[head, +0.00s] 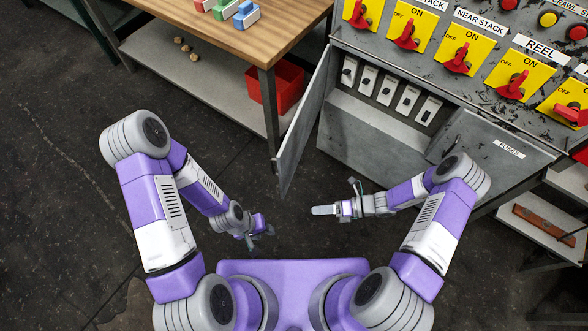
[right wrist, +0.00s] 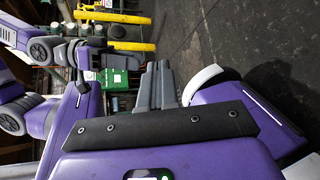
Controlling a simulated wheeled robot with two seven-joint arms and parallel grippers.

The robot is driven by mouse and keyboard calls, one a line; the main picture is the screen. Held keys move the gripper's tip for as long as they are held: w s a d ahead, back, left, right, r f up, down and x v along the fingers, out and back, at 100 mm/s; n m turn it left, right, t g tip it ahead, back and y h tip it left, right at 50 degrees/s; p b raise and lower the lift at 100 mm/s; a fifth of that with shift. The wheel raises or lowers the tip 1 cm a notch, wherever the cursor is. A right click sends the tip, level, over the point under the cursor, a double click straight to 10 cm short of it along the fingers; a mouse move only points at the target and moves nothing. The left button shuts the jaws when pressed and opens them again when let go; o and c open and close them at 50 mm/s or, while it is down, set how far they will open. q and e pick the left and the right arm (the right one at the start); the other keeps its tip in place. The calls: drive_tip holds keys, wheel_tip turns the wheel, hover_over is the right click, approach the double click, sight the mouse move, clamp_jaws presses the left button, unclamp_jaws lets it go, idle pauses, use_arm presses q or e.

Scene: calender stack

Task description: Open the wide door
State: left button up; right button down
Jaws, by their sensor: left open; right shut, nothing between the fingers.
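The grey fuse cabinet (head: 375,128) stands at the upper right. A narrow door (head: 304,125) on its left side stands swung out. A wider grey panel labelled FUSES (head: 500,150) covers the right part; my right arm overlaps its lower left, and I cannot tell whether it is flush. My right gripper (head: 324,210) is shut and empty, in front of the cabinet and apart from both doors, pointing left. Its closed fingers show in the right wrist view (right wrist: 160,84). My left gripper (head: 262,240) is open and empty over the floor, left of the right gripper.
Several fuse switches (head: 386,89) show inside the opening. Yellow ON/OFF switch plates (head: 461,50) line the panel above. A wooden workbench (head: 240,40) with small coloured blocks stands left of the cabinet, with a red bin (head: 278,86) below. The dark floor (head: 70,170) at left is clear.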

drive_tip(key=w+d+r+m+t+y, duration=0.2)
drive_tip(key=w+d+r+m+t, duration=0.25)
drive_tip(key=w+m, duration=0.2)
drive_tip(key=m+t, duration=0.1)
drive_tip(key=m, duration=0.1)
approach(286, 171)
drive_tip(key=shift+n, duration=0.25)
drive_tip(key=x, duration=0.6)
drive_tip(key=shift+a+r, duration=0.35)
drive_tip(key=shift+a, duration=0.15)
use_arm(q)
drive_tip(key=shift+r, duration=0.1)
use_arm(e)
drive_tip(key=shift+a, duration=0.1)
